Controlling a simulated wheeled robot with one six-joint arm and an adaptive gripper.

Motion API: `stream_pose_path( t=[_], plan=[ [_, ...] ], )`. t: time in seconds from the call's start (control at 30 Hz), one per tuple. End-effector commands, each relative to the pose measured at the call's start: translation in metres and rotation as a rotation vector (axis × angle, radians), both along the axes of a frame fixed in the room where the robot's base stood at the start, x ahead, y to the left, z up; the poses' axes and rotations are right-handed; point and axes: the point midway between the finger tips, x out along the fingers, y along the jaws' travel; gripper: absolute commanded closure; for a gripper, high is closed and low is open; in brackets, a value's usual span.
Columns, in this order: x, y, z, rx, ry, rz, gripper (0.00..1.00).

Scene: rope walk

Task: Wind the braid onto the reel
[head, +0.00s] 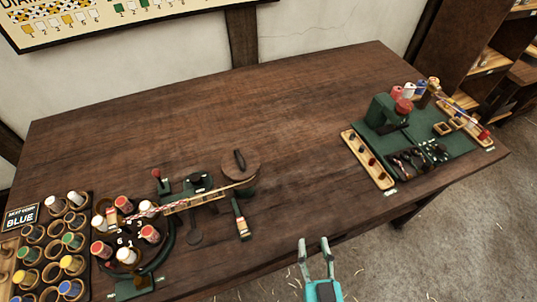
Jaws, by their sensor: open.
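A brown round reel (228,168) with a dark upright handle (239,158) stands left of the table's middle. A red and white braid (148,212) runs from the round braiding stand (170,243) toward a pale wooden guide strip (190,202), which leads up to the reel's near side. I cannot tell whether the braid is fixed to the reel. My teal gripper (316,246) is in front of the table's near edge, right of and nearer than the reel. Its grey fingers are apart, with nothing between them, and it touches nothing.
A rack of coloured bobbins (53,245) stands at the left, beside a sign reading BLUE (20,217). A green mat (460,145) with a press, trays and spools fills the right end. The table's middle (290,130) is clear.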

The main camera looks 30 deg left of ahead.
Motion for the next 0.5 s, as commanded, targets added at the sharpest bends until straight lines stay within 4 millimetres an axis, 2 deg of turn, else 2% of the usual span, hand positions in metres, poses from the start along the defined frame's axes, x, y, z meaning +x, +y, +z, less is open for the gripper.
stream_pose_path(
  t=[0.03,0.2,0.33,0.5],
  plan=[
    [0.009,0.024,0.010,0.009,-0.019,0.044,0.59],
    [0.024,0.096,0.039,0.028,-0.050,0.173,0.59],
    [0.026,0.137,0.058,0.040,-0.067,0.246,0.59],
    [0.025,0.164,0.071,0.044,-0.078,0.295,0.59]
  ],
)
